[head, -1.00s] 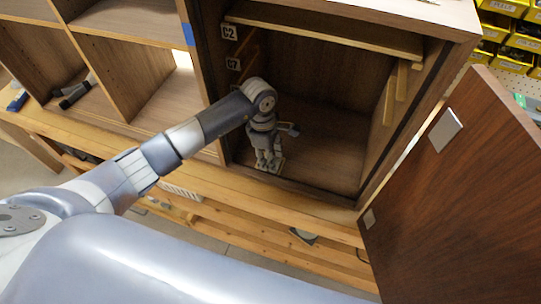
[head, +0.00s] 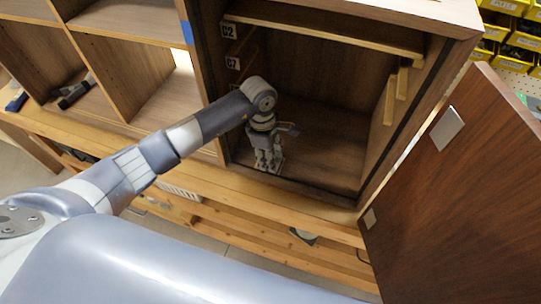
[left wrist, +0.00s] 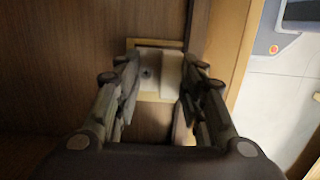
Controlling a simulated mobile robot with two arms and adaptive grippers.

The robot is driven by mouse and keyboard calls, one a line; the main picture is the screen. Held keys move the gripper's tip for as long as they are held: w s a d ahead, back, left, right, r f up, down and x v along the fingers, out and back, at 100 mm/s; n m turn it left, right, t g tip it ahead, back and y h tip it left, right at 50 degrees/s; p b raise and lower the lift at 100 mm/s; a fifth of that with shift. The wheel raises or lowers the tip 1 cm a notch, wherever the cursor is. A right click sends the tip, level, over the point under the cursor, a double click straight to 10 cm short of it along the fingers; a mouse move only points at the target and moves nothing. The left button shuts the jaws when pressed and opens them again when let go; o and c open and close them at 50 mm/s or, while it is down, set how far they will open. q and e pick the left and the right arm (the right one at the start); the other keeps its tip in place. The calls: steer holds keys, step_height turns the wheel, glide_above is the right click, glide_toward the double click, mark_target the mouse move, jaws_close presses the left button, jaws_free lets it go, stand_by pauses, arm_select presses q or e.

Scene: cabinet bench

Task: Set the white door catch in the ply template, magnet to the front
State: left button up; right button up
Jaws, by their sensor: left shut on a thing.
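The white door catch (left wrist: 170,72) is between the fingers of my left gripper (left wrist: 158,88) in the left wrist view. The gripper is shut on it. A dark round hole shows on the catch's left part. The pale ply template (left wrist: 147,97) shows around and under the catch, on the cabinet floor. I cannot tell whether the catch is fully down in it or just above, nor which way the magnet faces. In the head view my left gripper (head: 268,160) points down at the front left of the open cabinet, hiding most of the catch and template. My right gripper is out of view.
The cabinet's left wall and front edge (head: 300,187) are close to my left gripper. The cabinet floor (head: 325,155) to the right is clear. The open door (head: 470,190) stands at the right. A black clamp (head: 75,93) lies in the left bay.

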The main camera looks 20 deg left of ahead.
arm_select(q)
steer(key=shift+f+b, duration=0.4)
steer(key=shift+f, duration=0.05)
steer(key=o, duration=0.9)
steer(key=shift+o, duration=0.2)
steer(key=o, duration=0.4)
steer(key=shift+r+p, duration=0.6)
steer(key=shift+r, duration=0.35)
step_height(320, 180, up, 6)
steer(key=p, duration=0.3)
steer(key=shift+f, duration=0.2)
